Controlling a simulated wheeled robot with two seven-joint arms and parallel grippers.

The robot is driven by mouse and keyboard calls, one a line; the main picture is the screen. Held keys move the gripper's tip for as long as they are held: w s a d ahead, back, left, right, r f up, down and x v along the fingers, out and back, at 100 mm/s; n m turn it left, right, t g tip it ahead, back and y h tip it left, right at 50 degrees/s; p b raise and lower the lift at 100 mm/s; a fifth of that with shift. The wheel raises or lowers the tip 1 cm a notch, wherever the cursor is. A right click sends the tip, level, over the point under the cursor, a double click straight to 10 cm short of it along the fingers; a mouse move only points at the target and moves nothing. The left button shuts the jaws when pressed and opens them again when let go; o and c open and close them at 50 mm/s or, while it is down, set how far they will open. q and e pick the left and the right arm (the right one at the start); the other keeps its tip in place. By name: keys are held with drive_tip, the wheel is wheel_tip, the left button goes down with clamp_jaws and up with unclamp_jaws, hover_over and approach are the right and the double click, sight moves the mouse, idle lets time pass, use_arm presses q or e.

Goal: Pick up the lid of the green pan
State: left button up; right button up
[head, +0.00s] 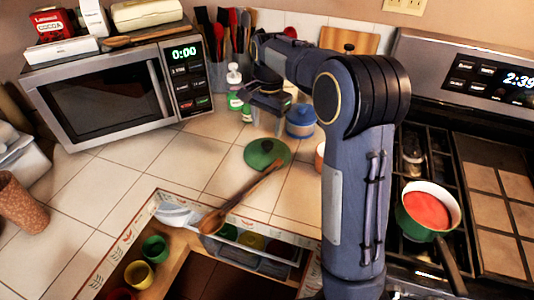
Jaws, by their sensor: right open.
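The green lid (257,158) with a dark knob lies on the tiled counter, left of my right arm. The green pan (412,220) stands on the stove at the right, uncovered, with a white inside and something red in it. My right gripper (266,122) is open and empty. It hangs over the back of the counter, above and behind the lid in the picture, apart from it. My arm hides part of the counter and stove edge. My left gripper is not in view.
A wooden spoon (238,199) lies close to the lid, reaching over an open drawer (168,212) with colored cups. A blue pot (301,122) and a white-capped bottle (234,88) stand near my gripper. A microwave (105,92) is at the left; the tiles before it are clear.

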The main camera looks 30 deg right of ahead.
sight(268, 144)
drive_tip(key=shift+w+f, duration=0.25)
drive_tip(key=shift+w, duration=0.25)
drive_tip(key=shift+w+f+m, duration=0.1)
drive_tip(key=shift+f+m, duration=0.15)
drive_tip(key=shift+m, duration=0.05)
drive_tip(key=f, duration=0.7)
drive_tip(key=shift+d+f, duration=0.15)
drive_tip(key=shift+d, duration=0.2)
drive_tip(key=shift+s, duration=0.2)
drive_tip(key=c, duration=1.1)
